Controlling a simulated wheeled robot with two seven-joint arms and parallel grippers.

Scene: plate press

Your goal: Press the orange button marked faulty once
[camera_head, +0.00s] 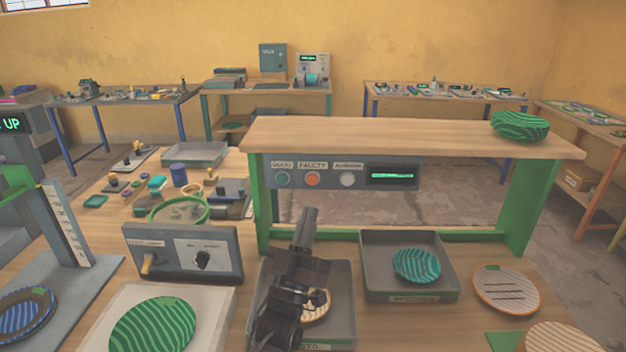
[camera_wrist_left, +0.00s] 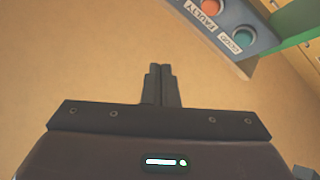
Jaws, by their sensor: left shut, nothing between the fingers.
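The orange button (camera_head: 312,179) sits under a label reading FAULTY on the blue-grey panel (camera_head: 330,163) below the wooden shelf. A teal button (camera_head: 282,180) is to its left and a pale grey button (camera_head: 347,179) to its right. My left gripper (camera_head: 308,212) is shut and empty, pointing up in the head view, with its tips just below the orange button in the picture. In the left wrist view, the shut fingers (camera_wrist_left: 161,72) appear apart from the panel. The orange button (camera_wrist_left: 211,7) is partly cut by the top edge. My right gripper is not in view.
The shelf (camera_head: 410,133) stands on green legs and holds stacked green plates (camera_head: 520,125). Below it are a grey tray (camera_head: 455,288) with a teal plate and another tray (camera_head: 347,325) partly behind my arm. A control box (camera_head: 225,240) stands left.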

